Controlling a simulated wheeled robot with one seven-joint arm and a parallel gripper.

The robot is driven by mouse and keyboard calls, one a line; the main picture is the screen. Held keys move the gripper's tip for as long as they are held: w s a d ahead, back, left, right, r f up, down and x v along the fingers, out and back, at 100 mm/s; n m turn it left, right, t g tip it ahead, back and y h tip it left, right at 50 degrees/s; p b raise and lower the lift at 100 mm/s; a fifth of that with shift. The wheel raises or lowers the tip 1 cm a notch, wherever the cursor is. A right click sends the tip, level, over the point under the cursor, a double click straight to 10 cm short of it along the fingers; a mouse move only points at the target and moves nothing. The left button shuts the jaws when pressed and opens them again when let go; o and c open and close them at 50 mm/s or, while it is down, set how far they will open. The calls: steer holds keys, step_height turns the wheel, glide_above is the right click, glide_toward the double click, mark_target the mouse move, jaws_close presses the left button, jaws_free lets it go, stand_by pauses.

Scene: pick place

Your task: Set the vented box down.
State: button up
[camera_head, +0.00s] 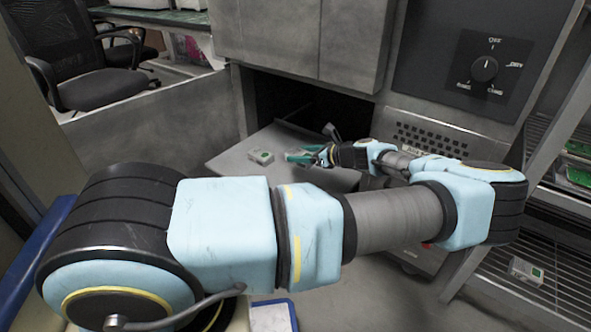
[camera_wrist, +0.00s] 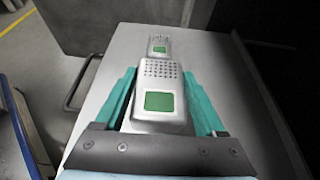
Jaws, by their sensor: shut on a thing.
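The vented box (camera_wrist: 160,72) is pale grey with rows of small holes and a green label. In the wrist view it sits between the two teal fingers of my gripper (camera_head: 303,155), which is shut on it. My gripper is over the grey metal shelf (camera_head: 228,160) in front of the dark opening. In the head view the held box is mostly hidden by the gripper. I cannot tell whether its underside touches the shelf. A second, similar box (camera_head: 261,157) stands on the shelf, apart from the held one; it also shows farther off in the wrist view (camera_wrist: 159,37).
The machine's panel with a dial (camera_head: 484,68) rises behind my arm. A wire rack (camera_head: 560,220) on the right holds another box (camera_head: 526,271) and green boards. A black chair (camera_head: 85,70) stands far left. Bare shelf surface lies around the second box.

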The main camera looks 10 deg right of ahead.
mark_target(301, 180)
step_height(301, 180, down, 7)
steer(key=shift+f+b, duration=0.2)
steer(key=shift+b, duration=0.5)
steer(key=o, duration=1.5)
steer(key=shift+c, duration=0.2)
